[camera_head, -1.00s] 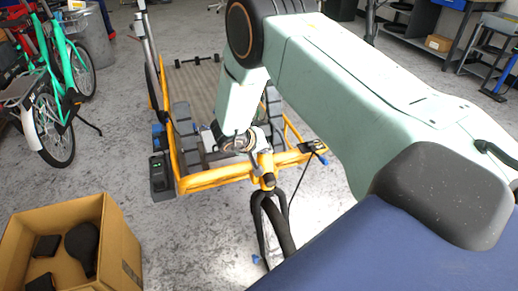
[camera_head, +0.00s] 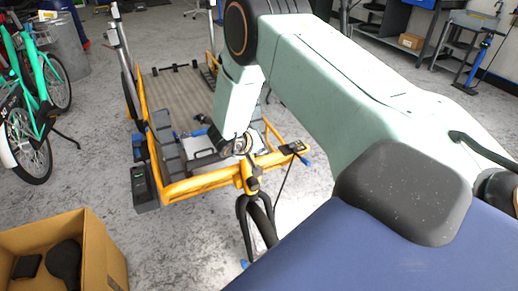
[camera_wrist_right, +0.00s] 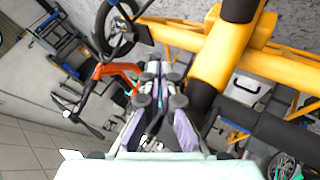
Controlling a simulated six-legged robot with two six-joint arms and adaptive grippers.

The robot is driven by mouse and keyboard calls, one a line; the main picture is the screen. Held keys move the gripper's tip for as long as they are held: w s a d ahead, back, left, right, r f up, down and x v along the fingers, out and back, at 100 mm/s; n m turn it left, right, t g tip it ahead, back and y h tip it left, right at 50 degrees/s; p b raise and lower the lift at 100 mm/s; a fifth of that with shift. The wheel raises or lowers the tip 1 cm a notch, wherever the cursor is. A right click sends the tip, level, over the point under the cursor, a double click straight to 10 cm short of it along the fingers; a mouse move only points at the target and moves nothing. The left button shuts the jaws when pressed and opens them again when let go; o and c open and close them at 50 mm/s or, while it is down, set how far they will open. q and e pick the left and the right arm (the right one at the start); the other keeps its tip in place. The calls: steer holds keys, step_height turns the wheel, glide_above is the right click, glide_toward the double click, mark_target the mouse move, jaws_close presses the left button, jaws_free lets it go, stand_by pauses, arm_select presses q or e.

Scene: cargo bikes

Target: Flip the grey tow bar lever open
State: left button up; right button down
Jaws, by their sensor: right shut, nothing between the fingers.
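My right gripper (camera_head: 229,146) is at the front end of the yellow cargo bike frame (camera_head: 195,184), close above the yellow tow bar joint (camera_head: 250,178). In the right wrist view my right gripper (camera_wrist_right: 160,78) is shut and empty. There the thick yellow tube (camera_wrist_right: 218,62) with a black collar (camera_wrist_right: 201,97) lies just right of the fingers. I cannot make out the grey lever clearly in either view; it may be hidden by my wrist or too small. My left gripper is not in view.
A bike wheel (camera_head: 262,225) stands below the joint. A cardboard box (camera_head: 95,250) with dark items is at lower left. A green bike (camera_head: 35,90) stands at far left. A workbench (camera_head: 395,35) is at the back right. Grey floor is free left of the frame.

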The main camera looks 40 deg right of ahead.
steer(key=shift+s+d+n+t+h, duration=0.2)
steer(key=shift+n+t+h, duration=0.1)
steer(key=shift+n, duration=0.1)
steer(key=d+n+p, duration=0.1)
steer(key=n+t+p, duration=0.1)
steer(key=shift+s+d+n+t+h+p, duration=0.3)
steer(key=shift+d+n+p, duration=0.05)
steer(key=shift+n+p, duration=0.05)
steer(key=w+d+r+n+t+y+p, duration=0.1)
steer(key=d+n+t+y+p, duration=0.1)
steer(key=n, duration=0.6)
steer(key=w+d+r+n+t+y+p, duration=0.1)
steer(key=d+r+n+t+p, duration=0.1)
steer(key=d+n+t+p, duration=0.2)
steer(key=n+t+p, duration=0.1)
steer(key=n+t, duration=0.2)
steer(key=n, duration=0.1)
steer(key=shift+w+d+y+p, duration=0.3)
steer(key=shift+d+y+p, duration=0.05)
steer(key=shift+y+p, duration=0.05)
